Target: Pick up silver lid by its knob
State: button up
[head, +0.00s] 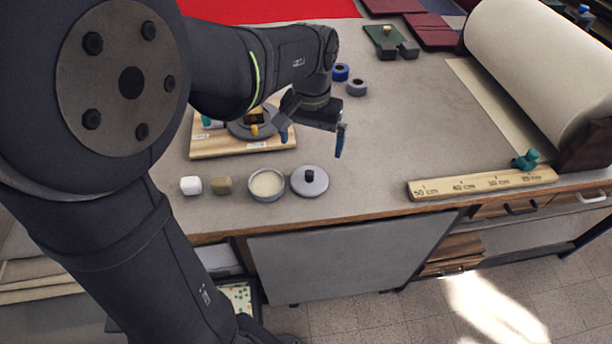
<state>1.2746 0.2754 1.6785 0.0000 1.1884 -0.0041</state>
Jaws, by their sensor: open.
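The silver lid (310,187) is a flat grey disc lying on the table near its front edge. Its small dark knob (309,175) stands up at the middle. An open round tin (266,185) with pale cream contents stands just left of the lid. My gripper (312,143) is open and empty, with blue-tipped fingers spread wide. In the picture it is above the lid and looks raised over the table; its exact height is hard to tell. Nothing hides the lid.
A wooden board (205,144) with tools lies behind, partly under my arm. A wooden ruler (482,184) lies right. Blue (341,72) and grey (357,87) rolls stand behind. The table between lid and ruler is clear.

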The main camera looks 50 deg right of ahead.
aim_at(310, 172)
notch_tip(310, 172, down, 11)
jog(key=shift+w+a+f, duration=0.1)
jog(key=shift+f, duration=0.1)
dwell(0.3)
jog(key=c, duration=0.9)
jog(key=shift+o, duration=0.2)
jog(key=shift+r, duration=0.1)
